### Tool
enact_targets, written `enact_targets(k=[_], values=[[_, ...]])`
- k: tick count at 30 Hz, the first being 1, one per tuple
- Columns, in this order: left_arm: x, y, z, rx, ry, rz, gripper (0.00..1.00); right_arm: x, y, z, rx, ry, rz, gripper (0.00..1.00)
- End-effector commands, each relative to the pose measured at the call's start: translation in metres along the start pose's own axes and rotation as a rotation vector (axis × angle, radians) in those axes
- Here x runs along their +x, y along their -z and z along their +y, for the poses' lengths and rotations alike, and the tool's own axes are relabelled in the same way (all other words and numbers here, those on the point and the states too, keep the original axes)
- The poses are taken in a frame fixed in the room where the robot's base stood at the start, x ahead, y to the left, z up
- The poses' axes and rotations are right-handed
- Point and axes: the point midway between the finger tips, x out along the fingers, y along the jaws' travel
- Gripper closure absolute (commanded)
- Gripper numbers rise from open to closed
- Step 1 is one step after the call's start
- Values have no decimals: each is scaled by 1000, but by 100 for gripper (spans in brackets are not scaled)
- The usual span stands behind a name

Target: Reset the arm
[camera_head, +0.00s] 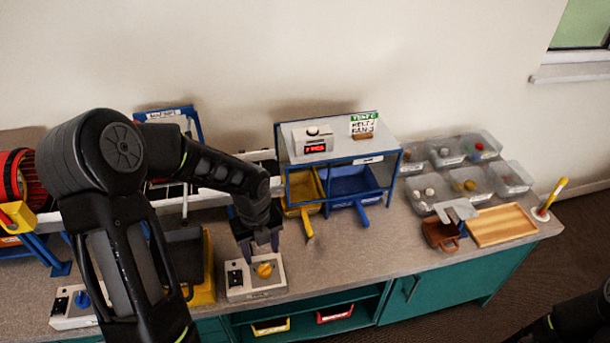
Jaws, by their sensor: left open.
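My left arm comes in from the left and reaches over the bench. My left gripper (262,250) points down with its fingers apart, just above or behind a grey switch box (243,291) with a yellow knob (264,270). I cannot tell whether the fingers touch the box. Nothing shows between the fingers. A dark part of my right arm shows in the bottom right corner, and its gripper is out of view.
A blue-framed station (378,155) holds yellow and blue scoops. Clear bins (508,179), a wooden tray (503,225) and a brown container (440,234) stand right. Another switch box (70,308) with a blue knob is left. Bare bench (345,262) lies in the middle.

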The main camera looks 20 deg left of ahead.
Motion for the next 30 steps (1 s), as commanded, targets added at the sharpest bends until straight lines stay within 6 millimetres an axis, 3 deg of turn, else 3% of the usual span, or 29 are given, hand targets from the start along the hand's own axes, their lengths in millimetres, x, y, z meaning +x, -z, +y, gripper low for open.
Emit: enact_targets(k=[5,10,14,17,20,24,27,30], values=[[0,0,0,-11,0,0,45,0,0,0,0,0,0,64],[0,-3,-8,-160,35,-11,45,0,0,0,0,0,0,64],[1,-3,-32,-465,141,2,45,0,0,0,0,0,0,64],[12,8,-53,-812,235,75,45,0,0,0,0,0,0,64],[36,38,-77,-1210,289,214,45,0,0,0,0,0,0,64],[75,95,-100,-1777,256,426,45,1,0,0,0,0,0,64],[109,149,-99,-2161,146,529,45,1,0,0,-1,0,0,64],[140,203,-80,-2416,17,532,45,1,0,0,-1,1,0,64]])
